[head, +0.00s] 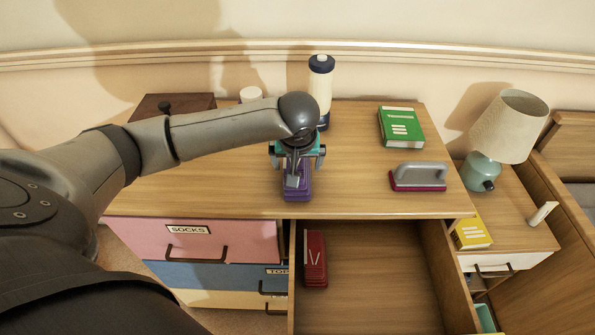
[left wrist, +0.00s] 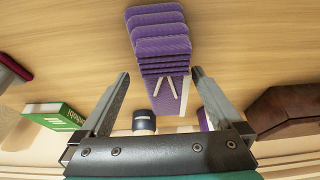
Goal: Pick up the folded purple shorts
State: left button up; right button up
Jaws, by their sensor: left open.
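The folded purple shorts (head: 298,194) lie on the wooden dresser top near its front edge, just behind the open drawer. In the left wrist view they show as a ribbed purple stack (left wrist: 160,42) with two white strings. My left gripper (head: 296,172) is above the shorts and hides part of them in the head view. In the left wrist view its two fingers (left wrist: 161,74) are spread apart, one on each side of the stack's string end, with nothing held. I cannot tell the exact height gap. My right gripper is not in view.
A blue-and-white bottle (head: 321,85) stands behind my gripper. A green book (head: 401,126) and a grey-handled brush (head: 420,176) lie to the right. The open drawer (head: 375,285) in front holds a red folded garment (head: 315,260). A brown box (head: 170,104) is back left.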

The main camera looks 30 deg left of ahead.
pick_arm(q)
jog(key=shift+x, duration=1.1)
jog(key=c, duration=1.4)
